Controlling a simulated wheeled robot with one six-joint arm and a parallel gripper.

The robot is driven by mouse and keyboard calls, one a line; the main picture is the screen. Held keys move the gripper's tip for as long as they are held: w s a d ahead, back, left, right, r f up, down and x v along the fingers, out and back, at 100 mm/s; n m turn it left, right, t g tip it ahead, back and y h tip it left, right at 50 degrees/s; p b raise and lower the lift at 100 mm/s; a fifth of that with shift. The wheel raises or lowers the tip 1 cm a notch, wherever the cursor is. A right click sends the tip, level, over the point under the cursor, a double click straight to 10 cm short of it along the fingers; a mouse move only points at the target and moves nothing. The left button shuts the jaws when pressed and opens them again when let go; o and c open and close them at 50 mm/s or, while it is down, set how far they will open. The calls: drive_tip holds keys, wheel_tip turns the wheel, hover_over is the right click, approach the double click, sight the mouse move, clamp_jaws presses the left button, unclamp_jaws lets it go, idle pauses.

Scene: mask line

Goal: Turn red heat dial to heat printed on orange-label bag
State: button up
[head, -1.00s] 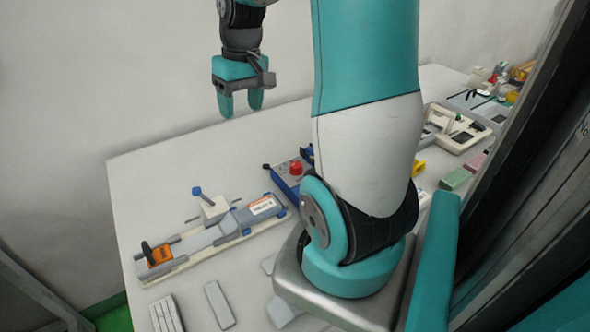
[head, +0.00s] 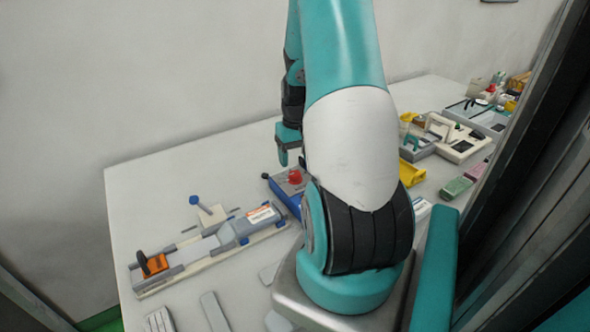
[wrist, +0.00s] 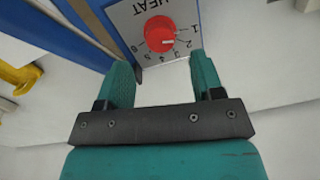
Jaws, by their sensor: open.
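The red heat dial (wrist: 160,34) sits on a light panel (wrist: 124,18) marked HEAT and numbers, upside down in the wrist view. Its white mark points right, near the 1 and 2; the exact setting is unclear. In the head view the dial (head: 295,176) is on top of a blue box (head: 285,190). My gripper (wrist: 163,75) is open and empty, its two teal fingers close to the dial but not around it. It also shows in the head view (head: 284,157). A white label with an orange band (head: 262,214) lies left of the blue box; its print is unreadable and the bag's outline is unclear.
A grey sliding fixture with an orange block (head: 154,265) is on the table's left. Yellow bins (head: 411,172), a cream device (head: 460,148) and green and pink blocks (head: 457,187) are on the right. The table's back left is clear.

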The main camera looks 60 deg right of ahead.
sight(295, 173)
drive_tip(key=shift+w+f, duration=0.1)
drive_tip(key=shift+f, duration=2.3)
drive_tip(key=c, duration=0.9)
